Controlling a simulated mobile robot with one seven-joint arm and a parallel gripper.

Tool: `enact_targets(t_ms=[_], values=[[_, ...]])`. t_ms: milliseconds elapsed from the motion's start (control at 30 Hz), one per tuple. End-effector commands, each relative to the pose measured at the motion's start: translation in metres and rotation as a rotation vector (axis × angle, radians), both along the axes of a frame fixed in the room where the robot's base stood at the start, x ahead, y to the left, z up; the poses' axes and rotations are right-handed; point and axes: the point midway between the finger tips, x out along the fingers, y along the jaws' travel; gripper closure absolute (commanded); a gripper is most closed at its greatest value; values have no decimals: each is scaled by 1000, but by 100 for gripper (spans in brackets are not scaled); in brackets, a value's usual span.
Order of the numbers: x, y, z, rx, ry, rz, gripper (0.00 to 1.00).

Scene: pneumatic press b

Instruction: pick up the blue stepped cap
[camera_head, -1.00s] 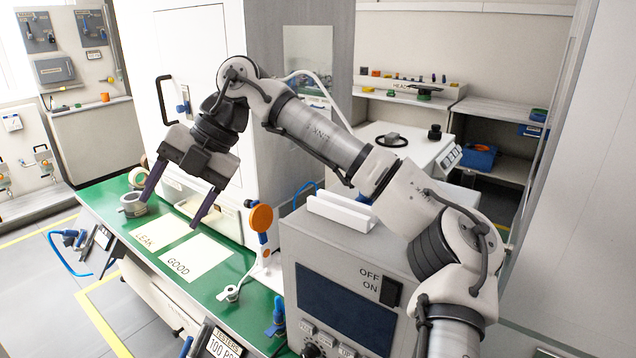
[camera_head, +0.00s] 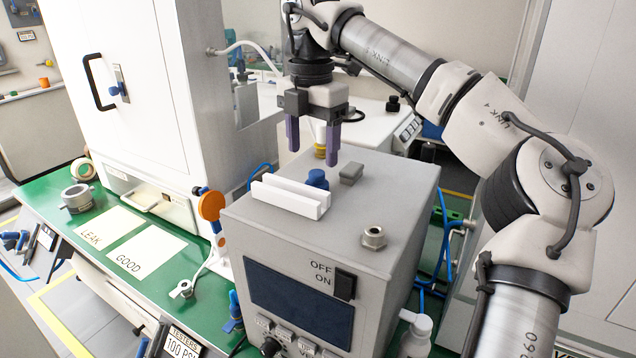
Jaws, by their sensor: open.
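The blue stepped cap (camera_head: 317,180) stands on top of the grey control box, just behind the white slotted rail. My gripper (camera_head: 313,157) points down with its two purple fingers apart and nothing seen held between them. The fingertips appear a little above the cap in the picture, and I see no contact. How far they are from it in depth is hard to tell.
The white rail (camera_head: 291,196), a small grey block (camera_head: 351,173) and a metal hex fitting (camera_head: 373,237) share the top of the grey control box (camera_head: 270,234). The large white cabinet (camera_head: 140,85) stands to the left.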

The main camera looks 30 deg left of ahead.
Motion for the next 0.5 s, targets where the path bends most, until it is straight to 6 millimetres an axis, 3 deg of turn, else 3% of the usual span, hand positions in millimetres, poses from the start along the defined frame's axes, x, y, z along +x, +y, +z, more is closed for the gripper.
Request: enact_targets(t_ms=[267,500], values=[[1,-2,-21,0,2,1,33],[3,-6,-55,2,2,1,33]])
